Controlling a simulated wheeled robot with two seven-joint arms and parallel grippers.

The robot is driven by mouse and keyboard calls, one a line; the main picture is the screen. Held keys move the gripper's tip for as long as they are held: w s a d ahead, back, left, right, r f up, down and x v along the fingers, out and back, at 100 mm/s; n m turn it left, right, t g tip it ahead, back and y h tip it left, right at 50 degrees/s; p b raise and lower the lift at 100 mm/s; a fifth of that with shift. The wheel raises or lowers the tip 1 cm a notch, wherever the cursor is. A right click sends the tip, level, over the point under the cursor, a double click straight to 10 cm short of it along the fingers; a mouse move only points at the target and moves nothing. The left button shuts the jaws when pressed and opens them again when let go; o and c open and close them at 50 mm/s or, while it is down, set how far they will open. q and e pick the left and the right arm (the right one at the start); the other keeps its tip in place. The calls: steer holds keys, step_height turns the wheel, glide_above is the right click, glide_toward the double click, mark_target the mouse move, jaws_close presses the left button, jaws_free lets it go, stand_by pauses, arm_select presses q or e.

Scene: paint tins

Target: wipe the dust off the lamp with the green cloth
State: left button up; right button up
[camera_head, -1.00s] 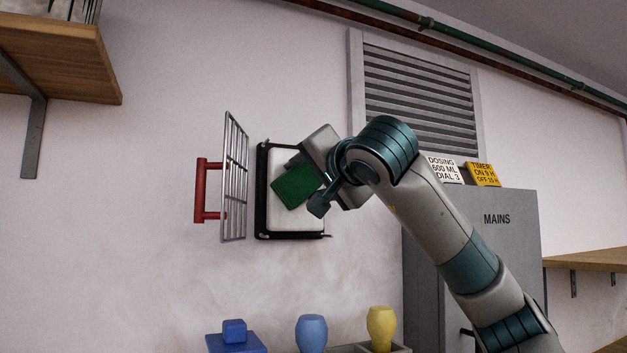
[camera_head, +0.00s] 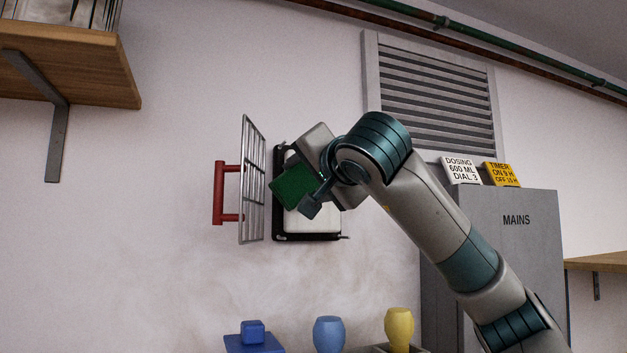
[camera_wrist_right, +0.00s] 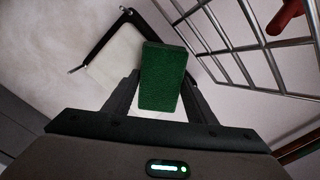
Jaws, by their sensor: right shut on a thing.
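The lamp (camera_head: 312,219) is a pale rectangular panel in a black frame on the wall, partly hidden behind my right gripper. Its wire guard (camera_head: 252,185) with a red handle (camera_head: 219,193) stands swung open to its left. My right gripper (camera_head: 297,192) is shut on the green cloth (camera_head: 291,187) and holds it in front of the lamp's upper left part. In the right wrist view the cloth (camera_wrist_right: 163,77) sits between the fingers, with the pale lamp face (camera_wrist_right: 118,62) behind it. I cannot tell whether the cloth touches the lamp. My left gripper is not in view.
A wooden shelf (camera_head: 70,62) is at upper left and a louvred vent (camera_head: 430,105) at upper right. A grey MAINS cabinet (camera_head: 515,245) with two small signs stands at right. Blue and yellow objects stand below. The wall left of the guard is clear.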

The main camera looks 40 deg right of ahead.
stand_by(0.4)
steer(key=shift+b+v, duration=0.4)
steer(key=shift+v, duration=0.4)
steer(key=shift+b+v, duration=0.55)
steer(key=shift+v, duration=1.6)
steer(key=v, duration=0.3)
steer(key=shift+b, duration=0.4)
steer(key=shift+w, duration=0.2)
